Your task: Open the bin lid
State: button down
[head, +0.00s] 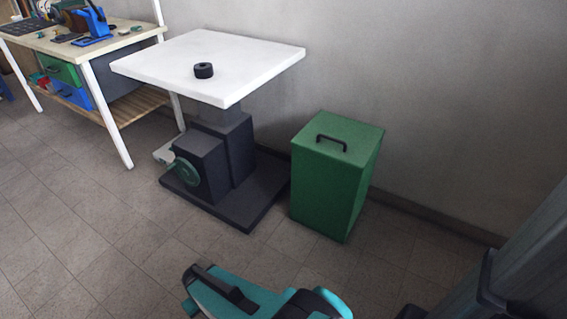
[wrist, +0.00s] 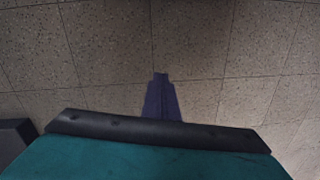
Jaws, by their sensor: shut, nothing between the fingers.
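The bin (head: 325,190) is a tall green box standing on the floor, right of centre in the head view. Its green lid (head: 355,142) lies flat and closed on top, with a dark bar handle (head: 331,142) standing up from it. My gripper (wrist: 161,80) shows in the wrist view as a narrow dark purple shape over floor tiles, shut and empty. Teal parts of my arm show at the bottom of the head view, in front of the bin and apart from it. The bin does not clearly show in the wrist view.
A white-topped lift table (head: 250,60) on a dark base stands left of the bin, with a black round part (head: 203,70) on it. A workbench (head: 125,42) with tools and drawers is farther left. A grey wall (head: 440,100) runs behind. The tiled floor in front is clear.

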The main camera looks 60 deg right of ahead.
jog(key=s+a+n+g, duration=0.1)
jog(key=s+a+g, duration=0.3)
jog(key=s, duration=0.8)
jog(key=shift+a+r+h, duration=0.15)
jog(key=shift+a+h, duration=0.05)
jog(key=shift+h, duration=0.2)
jog(key=shift+d, duration=0.1)
